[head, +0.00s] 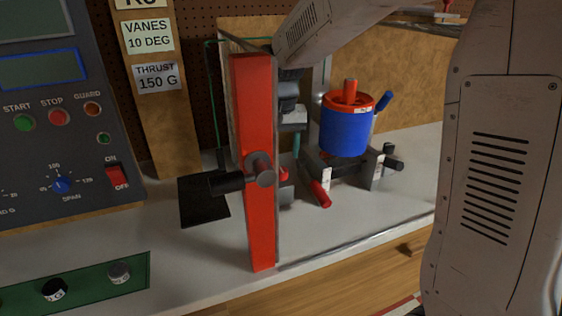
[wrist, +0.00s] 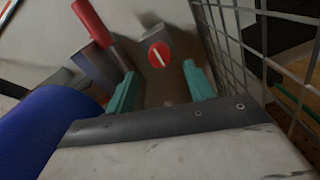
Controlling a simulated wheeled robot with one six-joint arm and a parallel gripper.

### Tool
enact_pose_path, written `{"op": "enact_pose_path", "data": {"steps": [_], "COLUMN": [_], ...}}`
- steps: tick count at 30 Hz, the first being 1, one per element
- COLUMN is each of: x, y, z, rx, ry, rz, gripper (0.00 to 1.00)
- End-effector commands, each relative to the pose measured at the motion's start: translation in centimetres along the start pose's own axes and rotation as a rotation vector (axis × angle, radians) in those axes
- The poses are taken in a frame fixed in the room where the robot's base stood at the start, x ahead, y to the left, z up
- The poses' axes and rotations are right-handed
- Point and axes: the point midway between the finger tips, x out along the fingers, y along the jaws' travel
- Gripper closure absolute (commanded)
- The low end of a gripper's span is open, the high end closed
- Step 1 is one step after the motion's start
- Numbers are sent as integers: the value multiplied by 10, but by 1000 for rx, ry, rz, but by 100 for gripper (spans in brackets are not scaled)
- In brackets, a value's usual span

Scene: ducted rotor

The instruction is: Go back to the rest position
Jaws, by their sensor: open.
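My gripper (wrist: 160,78) is open in the wrist view, with its two teal fingers apart. A round red knob with a white line (wrist: 160,54) shows beyond and between the fingertips. I cannot tell whether the fingers touch anything, but nothing appears held. In the head view, a bit of my gripper (head: 296,144) shows behind the upright red guard panel (head: 258,215), left of the blue ducted rotor body (head: 344,136). Most of the gripper is hidden there.
Wire mesh (wrist: 262,45) runs close along the gripper's right. A blue cylinder (wrist: 40,130) is close on its left, and a red-handled lever (wrist: 92,22) lies ahead. The red panel has a black latch (head: 226,181) in front. A control panel (head: 60,150) stands at left.

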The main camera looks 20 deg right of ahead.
Motion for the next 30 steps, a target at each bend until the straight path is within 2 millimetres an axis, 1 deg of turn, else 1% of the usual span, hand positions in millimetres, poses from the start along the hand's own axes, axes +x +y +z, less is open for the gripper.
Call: {"op": "enact_pose_path", "data": {"steps": [1, 3, 6, 19, 22, 23, 25, 27, 29, 30], "x": [-7, -14, -19, -20, -19, -16, -6, -9, -14, -18], "y": [0, 0, 0, 0, 1, 2, 8, 18, 27, 34], "z": [0, 0, 0, 0, 2, 6, 22, 48, 68, 83], "rx": [0, 0, 0, 0, -25, -43, -79, -118, -146, -164], "ry": [2, 1, 1, -1, -7, -22, -61, -83, -91, -94], "rz": [-1, 0, 0, 0, 3, 7, 19, 25, 25, 26], "gripper": [47, 47, 47, 47, 47, 47, 47, 47, 47, 47]}}
